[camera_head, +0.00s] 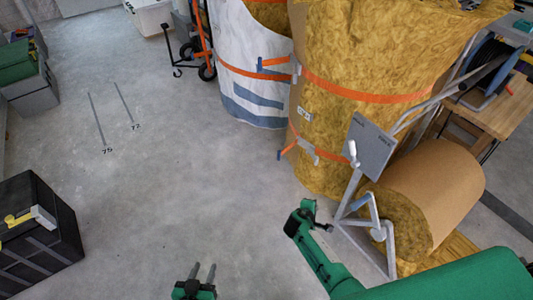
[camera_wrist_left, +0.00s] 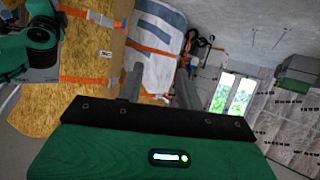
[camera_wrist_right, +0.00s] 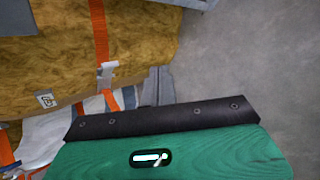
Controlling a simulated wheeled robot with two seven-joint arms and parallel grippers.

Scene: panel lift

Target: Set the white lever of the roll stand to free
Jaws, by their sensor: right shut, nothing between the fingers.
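The roll stand (camera_head: 368,232) is a light grey metal frame at the right, in front of a big brown-wrapped roll (camera_head: 432,190). A grey plate (camera_head: 371,148) with two small dark labels, too small to read surely, stands on it. The white lever (camera_head: 352,152) stands roughly upright at the plate's left edge. My right gripper (camera_head: 326,227) is shut and empty, below and left of the lever and apart from it; its closed fingers show in the right wrist view (camera_wrist_right: 158,85). My left gripper (camera_head: 203,272) is open and empty at the bottom; its spread fingers show in the left wrist view (camera_wrist_left: 158,86).
Tall yellow insulation rolls (camera_head: 350,80) with orange straps stand behind the stand. A wooden table (camera_head: 493,105) with a cable reel (camera_head: 490,68) is at the far right. A black box (camera_head: 38,235) sits at left. The floor between is clear.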

